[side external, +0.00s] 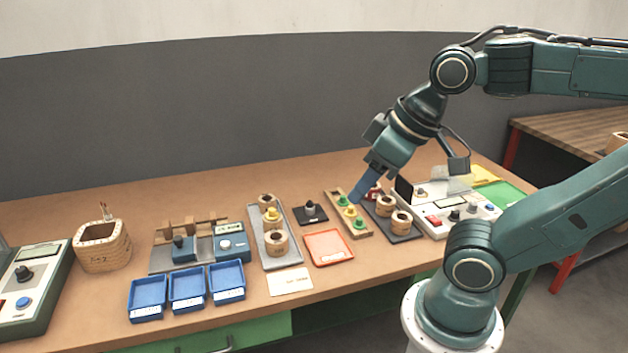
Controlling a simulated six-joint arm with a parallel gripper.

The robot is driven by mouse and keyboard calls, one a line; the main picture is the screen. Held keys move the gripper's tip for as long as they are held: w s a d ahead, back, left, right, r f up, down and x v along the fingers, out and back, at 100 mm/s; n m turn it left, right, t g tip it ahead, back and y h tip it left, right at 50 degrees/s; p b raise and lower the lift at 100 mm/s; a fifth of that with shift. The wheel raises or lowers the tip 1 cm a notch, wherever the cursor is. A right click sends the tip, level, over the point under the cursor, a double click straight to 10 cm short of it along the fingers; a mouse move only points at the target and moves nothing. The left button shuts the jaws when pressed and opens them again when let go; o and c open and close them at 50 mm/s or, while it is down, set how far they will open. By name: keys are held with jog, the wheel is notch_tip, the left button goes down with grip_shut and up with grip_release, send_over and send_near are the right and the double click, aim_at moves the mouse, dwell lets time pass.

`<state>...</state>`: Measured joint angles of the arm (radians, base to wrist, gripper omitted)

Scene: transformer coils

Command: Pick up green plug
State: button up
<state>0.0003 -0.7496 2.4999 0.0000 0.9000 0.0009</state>
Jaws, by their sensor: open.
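A wooden strip (365,233) holds a row of plugs on the bench. One green plug (342,200) is toward its back end, and another green plug (359,224) is toward its front end. A yellow plug (350,211) stands between them. My gripper (358,198) points down and left with blue fingers, just above and to the right of the back part of the strip. It is open, and I see nothing held in it. The gap between the fingers is hard to make out. Whether the fingers touch a plug cannot be told from this view.
A dark tray (408,239) with wooden coils is right of the strip, beside a white instrument (439,230). An orange tray (329,263) lies to the front left. A dark block with a grey knob (309,208) and a grey tray (283,263) stand left.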

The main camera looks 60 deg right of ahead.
jog(key=shift+w, duration=0.1)
jog(key=m+g, duration=0.6)
jog(key=m, duration=1.8)
send_over(359, 219)
jog(key=shift+f, duration=11.95)
